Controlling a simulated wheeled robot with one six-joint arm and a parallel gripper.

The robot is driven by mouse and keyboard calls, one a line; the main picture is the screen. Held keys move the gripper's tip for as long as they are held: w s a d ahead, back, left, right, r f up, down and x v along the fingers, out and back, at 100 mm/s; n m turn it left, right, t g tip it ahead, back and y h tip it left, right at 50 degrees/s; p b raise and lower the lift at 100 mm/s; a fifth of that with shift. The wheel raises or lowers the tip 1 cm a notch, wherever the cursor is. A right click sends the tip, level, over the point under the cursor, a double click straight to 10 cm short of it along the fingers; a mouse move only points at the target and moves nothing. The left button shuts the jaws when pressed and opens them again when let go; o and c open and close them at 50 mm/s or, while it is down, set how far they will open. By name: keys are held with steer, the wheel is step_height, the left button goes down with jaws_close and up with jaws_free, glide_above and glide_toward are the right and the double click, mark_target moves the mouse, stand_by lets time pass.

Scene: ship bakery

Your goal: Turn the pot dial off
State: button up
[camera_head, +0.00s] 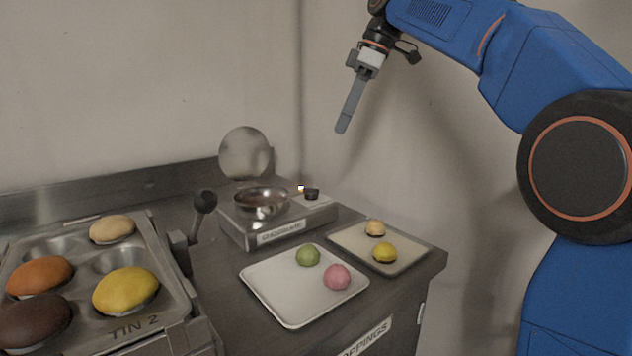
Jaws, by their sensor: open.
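A small metal pot (262,203) sits on a low metal warmer unit (275,228) with a label on its front, at the counter's back right. A round lid or disc (245,152) stands upright behind the pot. A dark dial (312,194) is on the unit's top, right of the pot. A small lit spot (301,188) shows beside it. My gripper (342,128) hangs in the air above and to the right of the dial, pointing down and touching nothing. It is seen side-on, so the gap between its fingers is hidden.
A white tray (270,291) with a green and a pink ball lies in front of the warmer. A second tray (350,236) holds two yellowish balls. A muffin tin (182,299) with several buns and a black-knobbed lever (204,202) stand at left. Air above the dial is clear.

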mark_target(311, 193)
steer(key=x, duration=1.7)
steer(key=shift+w+a, duration=0.15)
steer(key=c, duration=1.1)
